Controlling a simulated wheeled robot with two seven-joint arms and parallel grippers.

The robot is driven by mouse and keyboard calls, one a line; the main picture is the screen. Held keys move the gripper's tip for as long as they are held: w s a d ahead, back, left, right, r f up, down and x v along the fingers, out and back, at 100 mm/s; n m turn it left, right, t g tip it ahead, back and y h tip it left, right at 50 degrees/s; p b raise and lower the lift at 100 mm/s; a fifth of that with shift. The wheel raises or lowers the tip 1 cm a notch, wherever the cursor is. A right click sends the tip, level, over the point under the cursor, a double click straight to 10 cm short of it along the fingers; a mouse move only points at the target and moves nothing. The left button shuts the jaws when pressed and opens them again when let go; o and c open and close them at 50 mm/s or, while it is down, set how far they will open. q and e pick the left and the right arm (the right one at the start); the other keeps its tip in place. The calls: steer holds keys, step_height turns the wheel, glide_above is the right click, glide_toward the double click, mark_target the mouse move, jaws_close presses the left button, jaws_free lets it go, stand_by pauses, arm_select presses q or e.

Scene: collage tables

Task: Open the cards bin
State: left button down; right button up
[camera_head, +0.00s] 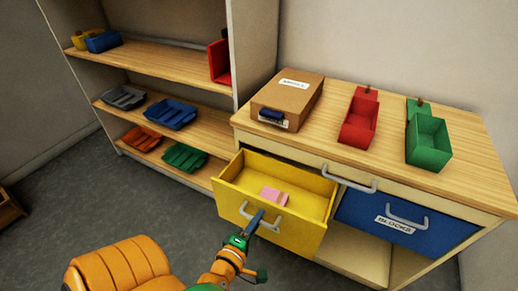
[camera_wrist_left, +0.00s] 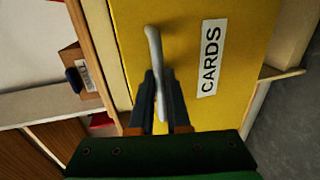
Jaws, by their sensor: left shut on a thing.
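The cards bin (camera_head: 308,232) is a yellow drawer under the wooden counter, pulled part way out, with a pink block (camera_head: 274,196) lying inside. In the left wrist view its yellow front (camera_wrist_left: 215,30) carries a white CARDS label (camera_wrist_left: 211,58). My left gripper (camera_head: 255,222) is at the bin's front, and its fingers (camera_wrist_left: 160,85) are shut on the grey handle (camera_wrist_left: 153,42). My right gripper is not in view.
The blue BLOCKS drawer (camera_head: 398,222) is shut, right of the bin. On the counter (camera_head: 330,100) stand a brown box (camera_head: 287,98), a red bin (camera_head: 359,120) and a green bin (camera_head: 428,142). Shelves (camera_head: 150,58) with coloured trays stand left. Grey floor is clear in front.

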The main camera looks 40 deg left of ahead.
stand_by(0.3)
arm_select(q)
steer(key=c, duration=0.9)
jaws_free()
steer(key=shift+d, duration=0.1)
steer(key=v, duration=0.7)
